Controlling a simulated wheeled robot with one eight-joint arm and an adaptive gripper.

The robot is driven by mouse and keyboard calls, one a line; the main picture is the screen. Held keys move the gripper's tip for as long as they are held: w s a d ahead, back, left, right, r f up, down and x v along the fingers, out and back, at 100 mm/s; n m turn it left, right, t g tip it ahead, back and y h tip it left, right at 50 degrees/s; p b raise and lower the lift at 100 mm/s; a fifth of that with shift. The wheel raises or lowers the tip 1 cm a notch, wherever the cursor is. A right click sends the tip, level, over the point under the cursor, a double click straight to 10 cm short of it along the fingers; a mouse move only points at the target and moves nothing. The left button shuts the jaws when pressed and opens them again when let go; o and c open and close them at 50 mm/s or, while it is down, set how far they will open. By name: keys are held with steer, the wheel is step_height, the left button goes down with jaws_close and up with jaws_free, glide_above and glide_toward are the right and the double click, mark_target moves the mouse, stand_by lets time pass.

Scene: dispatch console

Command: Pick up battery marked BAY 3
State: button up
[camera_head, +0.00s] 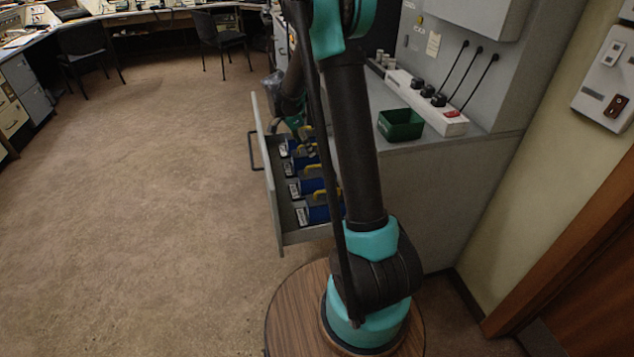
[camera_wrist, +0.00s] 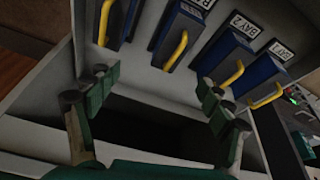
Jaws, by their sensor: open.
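Several blue batteries with yellow handles stand in a row in an open drawer (camera_head: 272,205). In the wrist view, labels read BAY 1 on the rightmost battery (camera_wrist: 262,72) and BAY 2 on the one beside it (camera_wrist: 226,54). The third battery from the right (camera_wrist: 178,30) has a label cut off by the top edge, so its number cannot be read; its yellow handle (camera_wrist: 176,51) shows. A fourth battery (camera_wrist: 118,22) is at the left. My gripper (camera_wrist: 153,80) is open and empty; in this view its fingers lie below the third battery's handle, not touching it.
A grey cabinet top with a green bin (camera_head: 400,124) and a white strip with black plugs (camera_head: 425,102) is right of the drawer. Chairs (camera_head: 222,40) and desks stand at the back. The floor left of the drawer is clear.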

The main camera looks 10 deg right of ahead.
mark_target(316, 172)
steer(key=w+d+f+m, duration=0.1)
steer(key=d+f, duration=0.1)
steer(key=f, duration=0.4)
steer(key=w+d+f, duration=0.1)
steer(key=d+f, duration=0.1)
steer(key=f, duration=0.4)
steer(key=w+d+f+m, duration=0.1)
steer(key=w+f, duration=0.1)
steer(key=f, duration=0.4)
steer(key=shift+w+d+f+m+h, duration=0.1)
steer(key=shift+d+f+m+h, duration=0.2)
steer(key=shift+d+f, duration=0.1)
jaws_close()
